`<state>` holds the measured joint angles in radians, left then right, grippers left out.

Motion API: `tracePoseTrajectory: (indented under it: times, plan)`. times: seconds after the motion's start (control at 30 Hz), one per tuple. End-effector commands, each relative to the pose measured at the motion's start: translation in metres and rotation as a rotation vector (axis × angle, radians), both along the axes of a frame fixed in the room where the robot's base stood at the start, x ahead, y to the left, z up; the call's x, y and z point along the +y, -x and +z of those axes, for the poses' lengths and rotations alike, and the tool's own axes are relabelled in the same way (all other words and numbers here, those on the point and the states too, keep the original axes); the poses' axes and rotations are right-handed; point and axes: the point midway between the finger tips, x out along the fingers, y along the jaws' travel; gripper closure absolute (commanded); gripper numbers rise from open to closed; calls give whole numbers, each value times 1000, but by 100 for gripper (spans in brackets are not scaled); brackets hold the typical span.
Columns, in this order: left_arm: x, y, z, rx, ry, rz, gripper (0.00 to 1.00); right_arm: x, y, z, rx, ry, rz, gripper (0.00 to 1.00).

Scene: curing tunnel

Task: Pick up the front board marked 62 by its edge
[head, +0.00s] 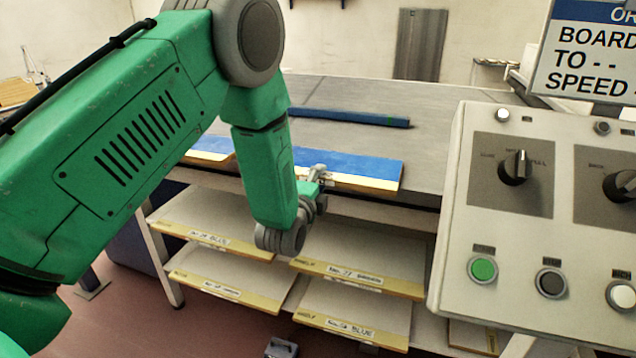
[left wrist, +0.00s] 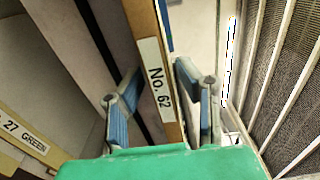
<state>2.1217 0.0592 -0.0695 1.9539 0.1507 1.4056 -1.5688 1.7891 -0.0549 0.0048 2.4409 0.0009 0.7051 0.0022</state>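In the left wrist view, the board marked No. 62 (left wrist: 160,88) shows its tan front edge and white label between my left gripper's two blue-padded fingers (left wrist: 160,92). A gap shows on the left side of the edge, and the right finger lies very close to it. In the head view, this appears to be the blue-topped board (head: 360,169) with a tan edge, lying at the front of the grey table. My right gripper is not in view.
Another blue board (head: 208,147) lies to the left, partly behind my arm. A blue bar (head: 350,117) lies farther back on the table (head: 430,140). Labelled yellow-edged shelves (head: 365,262) are below. A control panel (head: 535,225) stands close on the right.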

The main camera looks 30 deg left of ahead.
Motion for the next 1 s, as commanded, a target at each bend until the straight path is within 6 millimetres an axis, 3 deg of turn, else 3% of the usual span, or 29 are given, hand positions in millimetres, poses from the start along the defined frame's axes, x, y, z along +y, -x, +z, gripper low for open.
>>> tracePoseTrajectory:
  times: [0.3,0.47,0.5,0.77,1.0]
  plan:
    - [3,-1,-1,1,2,1,71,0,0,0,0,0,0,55]
    - [3,-1,-1,1,2,1,99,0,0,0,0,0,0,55]
    - [3,-1,-2,1,2,1,100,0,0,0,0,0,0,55]
    - [3,-1,1,1,1,2,100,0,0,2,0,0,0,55]
    - [2,-1,32,-2,0,0,100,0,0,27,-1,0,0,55]
